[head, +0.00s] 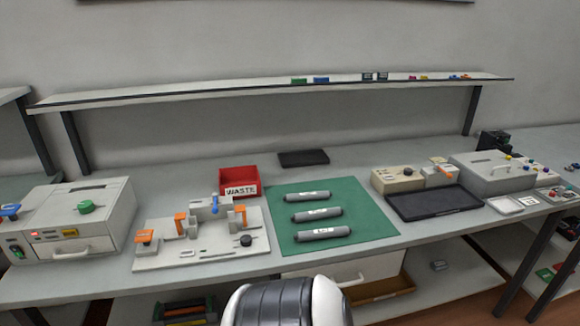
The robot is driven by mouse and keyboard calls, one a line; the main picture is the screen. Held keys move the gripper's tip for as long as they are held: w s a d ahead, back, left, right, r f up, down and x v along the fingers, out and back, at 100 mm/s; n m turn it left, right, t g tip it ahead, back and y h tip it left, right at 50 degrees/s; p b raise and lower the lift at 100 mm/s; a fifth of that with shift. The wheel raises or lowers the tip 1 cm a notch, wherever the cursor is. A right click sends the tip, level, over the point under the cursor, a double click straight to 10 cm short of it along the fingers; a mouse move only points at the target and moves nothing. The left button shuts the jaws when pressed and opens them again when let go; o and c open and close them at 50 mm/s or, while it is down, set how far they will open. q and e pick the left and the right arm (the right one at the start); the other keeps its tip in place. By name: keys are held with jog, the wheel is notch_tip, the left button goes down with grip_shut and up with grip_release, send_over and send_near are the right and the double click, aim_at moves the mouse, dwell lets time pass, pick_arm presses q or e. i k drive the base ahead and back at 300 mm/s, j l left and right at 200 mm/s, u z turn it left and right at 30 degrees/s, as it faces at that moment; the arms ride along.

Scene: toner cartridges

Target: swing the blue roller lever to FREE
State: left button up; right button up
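A blue lever (215,204) stands roughly upright at the back of a light grey fixture (200,252) on the bench, left of centre. Orange levers or clamps (181,222) and a black knob (246,240) are on the same fixture. Any FREE marking is too small to read. Another blue part (9,210) sits at the far left edge, on or beside a grey machine; I cannot tell which of the two is the roller lever. Neither of my grippers is in view.
A grey machine (117,213) with a green knob stands left of the fixture. A red WASTE bin (238,177) is behind it. A green mat (373,215) with three grey cartridges lies to the right, then a black tray (434,203). A shelf (200,93) runs above the back.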

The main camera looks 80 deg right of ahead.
aim_at(215, 210)
jog(key=l+z, duration=0.1)
jog(key=z, duration=0.35)
jog(key=l+z, duration=0.15)
jog(key=z, duration=0.3)
jog(key=l+z, duration=0.15)
jog(key=z, duration=0.3)
jog(key=l+z, duration=0.15)
jog(key=z, duration=0.3)
jog(key=l+z, duration=0.1)
jog(key=z, duration=0.35)
jog(key=i+l+z, duration=0.1)
jog(key=l, duration=0.25)
jog(key=i+l, duration=0.25)
jog(key=l+z, duration=0.05)
jog(key=l, duration=0.05)
